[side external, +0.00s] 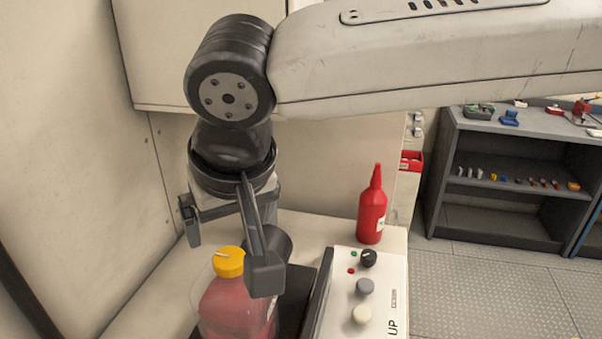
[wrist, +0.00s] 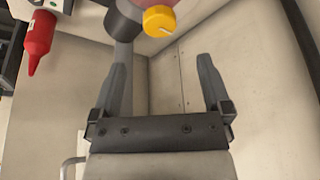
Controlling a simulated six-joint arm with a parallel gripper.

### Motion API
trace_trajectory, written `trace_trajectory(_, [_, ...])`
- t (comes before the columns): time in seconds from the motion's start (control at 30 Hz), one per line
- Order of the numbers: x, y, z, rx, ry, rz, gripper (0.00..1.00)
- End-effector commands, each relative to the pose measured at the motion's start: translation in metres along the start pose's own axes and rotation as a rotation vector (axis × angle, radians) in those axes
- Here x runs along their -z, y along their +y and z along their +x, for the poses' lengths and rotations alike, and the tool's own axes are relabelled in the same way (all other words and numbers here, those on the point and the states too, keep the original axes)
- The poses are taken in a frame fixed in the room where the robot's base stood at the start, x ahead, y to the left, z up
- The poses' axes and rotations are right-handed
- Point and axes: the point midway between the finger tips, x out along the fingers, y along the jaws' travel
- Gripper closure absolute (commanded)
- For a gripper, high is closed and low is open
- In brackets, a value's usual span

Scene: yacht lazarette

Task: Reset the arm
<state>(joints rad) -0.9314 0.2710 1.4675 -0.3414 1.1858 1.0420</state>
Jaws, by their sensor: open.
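My gripper (side external: 228,250) points down over the worktop at the left of the side external view. In the wrist view its two fingers (wrist: 166,85) stand wide apart with nothing between them. A clear container with red contents and a yellow cap (side external: 229,262) stands below and close to the near finger, which partly hides it. The yellow cap also shows at the top of the wrist view (wrist: 159,20), beyond the fingertips. Whether a finger touches the container cannot be told.
A red bottle (side external: 372,212) stands upright on the worktop behind a white control box (side external: 377,285) with several knobs. The red bottle also shows in the wrist view (wrist: 39,40). Walls rise close at the left and behind. A grey shelf (side external: 515,178) with small items stands far right.

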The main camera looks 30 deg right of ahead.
Motion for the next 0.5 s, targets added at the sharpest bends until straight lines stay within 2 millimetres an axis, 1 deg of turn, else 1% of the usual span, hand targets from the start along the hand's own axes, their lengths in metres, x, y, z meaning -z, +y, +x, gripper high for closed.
trace_trajectory(0.23, [0.000,0.000,0.001,0.000,0.000,0.000,0.01])
trace_trajectory(0.33, [0.001,0.004,0.004,-0.002,-0.004,-0.003,0.01])
trace_trajectory(0.47, [0.006,0.019,0.016,-0.006,-0.016,-0.013,0.01])
trace_trajectory(0.5, [0.007,0.026,0.022,-0.009,-0.022,-0.017,0.01])
